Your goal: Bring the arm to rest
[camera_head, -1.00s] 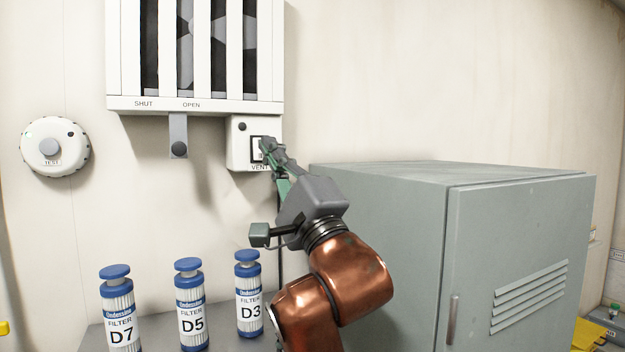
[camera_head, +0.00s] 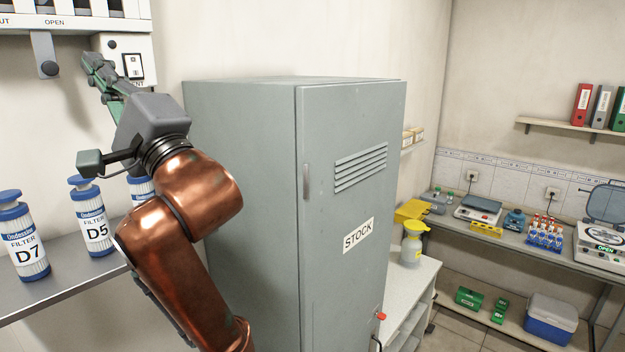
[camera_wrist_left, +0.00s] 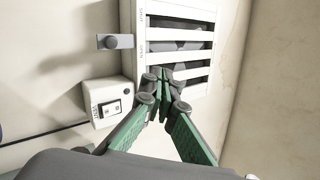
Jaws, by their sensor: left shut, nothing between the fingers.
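My left arm (camera_head: 195,195), copper coloured with a grey wrist, reaches up toward the wall in the head view. Its green-fingered left gripper (camera_head: 92,66) is shut and empty, in front of the left part of the white vent switch box (camera_head: 112,46). The box's rocker switch (camera_head: 132,66) shows clear to the right of the fingers. In the left wrist view, the fingertips (camera_wrist_left: 164,84) meet in front of the slatted vent (camera_wrist_left: 180,45), with the switch box (camera_wrist_left: 100,115) to their left. Whether they touch anything I cannot tell. My right gripper is out of view.
A grey STOCK cabinet (camera_head: 245,190) stands close right of the arm. Filters D7 (camera_head: 25,245) and D5 (camera_head: 92,225) and a partly hidden one stand on the shelf (camera_head: 60,285) at left. The vent lever (camera_head: 45,55) hangs near OPEN. A bench with instruments stands far right.

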